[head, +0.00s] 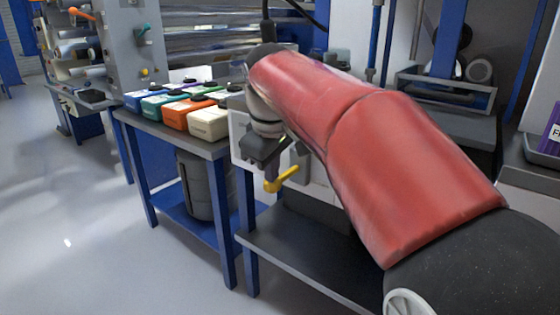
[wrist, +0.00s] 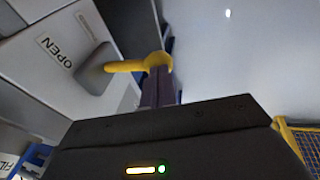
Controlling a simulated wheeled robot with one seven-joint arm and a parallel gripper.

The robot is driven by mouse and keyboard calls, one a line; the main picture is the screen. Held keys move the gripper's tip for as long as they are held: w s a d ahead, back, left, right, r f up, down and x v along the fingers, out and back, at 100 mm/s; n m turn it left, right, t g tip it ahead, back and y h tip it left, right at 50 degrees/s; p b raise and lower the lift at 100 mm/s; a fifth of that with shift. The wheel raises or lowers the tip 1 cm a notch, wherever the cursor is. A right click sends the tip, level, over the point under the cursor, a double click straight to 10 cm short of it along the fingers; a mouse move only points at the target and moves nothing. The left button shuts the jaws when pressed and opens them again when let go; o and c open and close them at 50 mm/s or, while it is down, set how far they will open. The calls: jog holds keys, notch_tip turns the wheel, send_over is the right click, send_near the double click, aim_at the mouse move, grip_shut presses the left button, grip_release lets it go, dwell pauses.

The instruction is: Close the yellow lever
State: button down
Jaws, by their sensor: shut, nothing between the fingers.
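The yellow lever (head: 282,180) sticks out from the front of a white panel in the head view, low beside my gripper. In the wrist view the yellow lever (wrist: 124,66) runs sideways from a grey mount to a rounded end. My gripper (wrist: 157,78) is shut and empty, its dark fingers pointing at that rounded end. The fingertips overlap the lever end in the picture; I cannot tell whether they touch it. In the head view my gripper (head: 264,160) is partly hidden by my wrist, just above the lever.
The panel bears the word OPEN (wrist: 55,52) beside the lever mount. A blue-legged table (head: 190,140) with several coloured containers stands to the left. A dark shelf (head: 310,255) lies below the lever. The floor (head: 70,220) at the left is clear.

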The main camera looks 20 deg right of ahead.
aim_at(270, 188)
jog(key=f+b, duration=0.1)
jog(key=f+t+h, duration=0.1)
jog(key=f+h+b, duration=0.1)
jog(key=shift+s+a+f+t+b, duration=0.15)
jog(key=shift+s+a+t+b, duration=0.15)
jog(key=shift+a+t, duration=0.1)
jog(key=shift+f+b, duration=0.5)
jog(key=shift+f, duration=0.75)
jog(key=shift+d+f, duration=0.1)
jog(key=shift+f, duration=0.15)
jog(key=shift+r, duration=0.1)
